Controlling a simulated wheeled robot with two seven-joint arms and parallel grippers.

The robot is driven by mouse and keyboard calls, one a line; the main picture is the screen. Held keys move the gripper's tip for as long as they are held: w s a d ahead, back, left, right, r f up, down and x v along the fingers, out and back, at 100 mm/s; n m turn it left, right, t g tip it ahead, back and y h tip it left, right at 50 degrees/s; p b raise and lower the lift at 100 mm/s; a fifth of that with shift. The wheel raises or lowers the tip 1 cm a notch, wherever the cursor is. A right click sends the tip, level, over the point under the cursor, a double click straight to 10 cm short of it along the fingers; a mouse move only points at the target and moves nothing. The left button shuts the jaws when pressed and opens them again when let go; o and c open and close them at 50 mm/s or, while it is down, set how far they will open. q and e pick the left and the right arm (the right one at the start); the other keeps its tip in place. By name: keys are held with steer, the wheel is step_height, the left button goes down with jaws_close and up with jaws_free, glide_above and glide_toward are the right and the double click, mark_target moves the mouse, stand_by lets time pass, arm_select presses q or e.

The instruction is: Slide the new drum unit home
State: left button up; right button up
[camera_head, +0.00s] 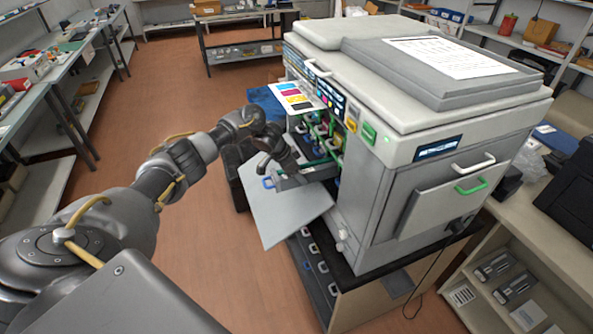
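The large grey printer (390,150) stands on a dark-topped cabinet, and its front door (285,215) hangs open. A grey unit (306,176), apparently the drum unit, sticks out of the open front above the door. A blue handle loop (268,182) shows at its outer end. Its inner end is hidden inside the printer. My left arm reaches in from the left, and my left gripper (278,155) is at the outer end of this unit. Its fingers are small and dark, so I cannot tell whether they grip it. My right gripper is not in view.
Green and coloured parts (322,135) show inside the printer's opening. A wooden shelf unit (510,285) with grey cartridges stands at the lower right. Benches line the left side, and the brown floor between is clear.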

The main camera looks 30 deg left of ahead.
mark_target(283, 172)
arm_select(q)
steer(key=shift+r, duration=0.1)
steer(key=o, duration=1.7)
steer(key=shift+s+a+p, duration=0.25)
steer(key=shift+s+p, duration=0.2)
steer(key=shift+p, duration=0.15)
steer(key=shift+s+a+p, duration=0.45)
steer(key=shift+s+p, duration=0.15)
steer(key=shift+s, duration=0.1)
steer(key=shift+s+a+p, duration=0.4)
steer(key=shift+s, duration=0.15)
